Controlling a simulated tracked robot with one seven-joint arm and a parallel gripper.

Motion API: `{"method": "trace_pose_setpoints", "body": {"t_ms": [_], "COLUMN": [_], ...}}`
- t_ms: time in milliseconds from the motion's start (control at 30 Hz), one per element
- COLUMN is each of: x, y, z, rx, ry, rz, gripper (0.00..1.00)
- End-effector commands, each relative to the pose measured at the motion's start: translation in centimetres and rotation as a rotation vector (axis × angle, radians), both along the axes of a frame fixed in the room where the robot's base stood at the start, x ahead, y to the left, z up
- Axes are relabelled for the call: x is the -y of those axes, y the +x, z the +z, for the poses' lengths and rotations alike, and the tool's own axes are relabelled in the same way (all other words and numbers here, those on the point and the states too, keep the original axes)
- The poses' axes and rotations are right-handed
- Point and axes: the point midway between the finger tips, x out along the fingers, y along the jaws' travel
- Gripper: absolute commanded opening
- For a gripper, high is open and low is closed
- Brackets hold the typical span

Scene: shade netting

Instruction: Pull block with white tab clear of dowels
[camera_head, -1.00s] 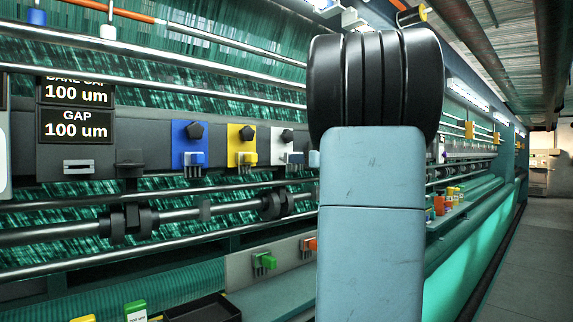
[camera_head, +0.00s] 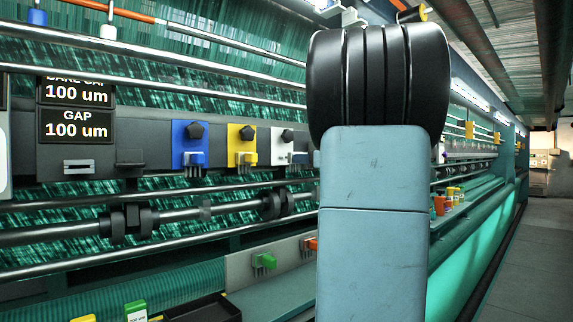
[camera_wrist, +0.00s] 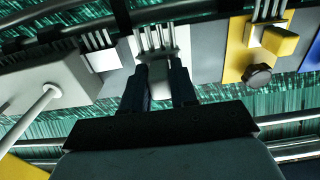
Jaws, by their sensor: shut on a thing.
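In the wrist view my gripper (camera_wrist: 160,80) has its two dark fingers on either side of a small grey-white block (camera_wrist: 159,84), shut on it. Metal dowels (camera_wrist: 153,40) stand in a row just beyond the block, in front of a white plate (camera_wrist: 183,38). I cannot tell whether the block still touches the dowels. In the head view the white plate (camera_head: 285,139) shows with a dark knob and a pale block (camera_head: 298,157) just left of my arm. My arm hides the gripper there.
A yellow plate with its block (camera_head: 247,158) and a blue plate with its block (camera_head: 195,159) are to the left. In the wrist view a large grey block with a white rod (camera_wrist: 55,85) is close on the left. Horizontal rollers (camera_head: 60,234) run below the plates.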

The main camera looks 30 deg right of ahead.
Motion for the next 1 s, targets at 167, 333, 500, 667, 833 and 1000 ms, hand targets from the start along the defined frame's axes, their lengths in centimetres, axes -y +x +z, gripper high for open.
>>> {"method": "trace_pose_setpoints", "body": {"t_ms": [167, 333, 500, 667, 833, 1000], "x": [0.2, 0.3, 0.5, 0.5, 0.5, 0.5], "y": [-1.0, -2.1, -3.2, -3.8, -3.8, -3.8], "z": [0.1, 0.0, 0.1, 0.0, 0.0, 0.0], "rx": [0.001, 0.001, 0.001, 0.0, 0.0, 0.0], "ry": [0.0, 0.001, 0.0, 0.0, 0.0, 0.0], "rz": [-0.001, -0.001, -0.001, 0.0, 0.0, 0.0], "gripper": [0.0, 0.0, 0.0, 0.0, 0.0, 0.0]}}
